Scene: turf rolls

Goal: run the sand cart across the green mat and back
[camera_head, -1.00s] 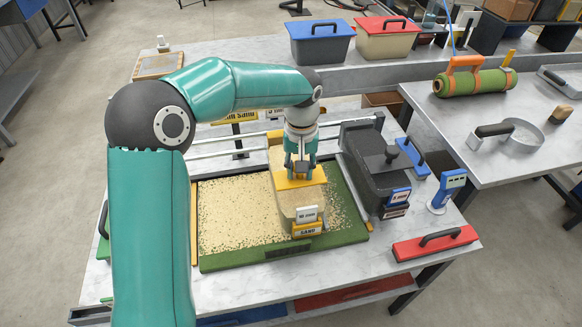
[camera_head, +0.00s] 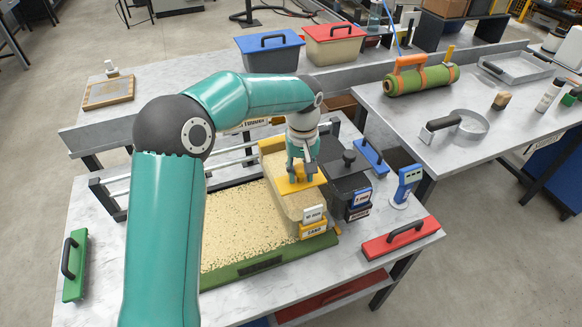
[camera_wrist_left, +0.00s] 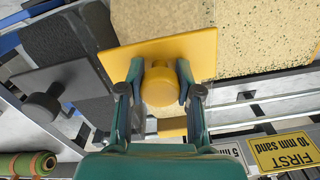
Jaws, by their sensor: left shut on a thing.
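The sand cart (camera_head: 292,205) is a sand-filled hopper with a yellow top plate, a yellow SAND label and a white tag on its front. It stands over the right end of the green mat (camera_head: 235,273), close beside a dark cart (camera_head: 342,183). Pale speckled sand covers the mat to its left; the green front border shows. My left gripper (camera_head: 301,172) is shut on the cart's yellow knob from above. The left wrist view shows its fingers on both sides of the knob (camera_wrist_left: 160,87). My left arm hides the mat's left part. My right gripper is not in view.
Metal rails (camera_head: 115,195) run behind the mat. A blue-handled tool (camera_head: 371,158), a blue gauge (camera_head: 405,184) and a red float (camera_head: 400,238) lie to the right. A green float (camera_head: 75,262) is at left. A rolled green turf (camera_head: 420,79) lies on the right table.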

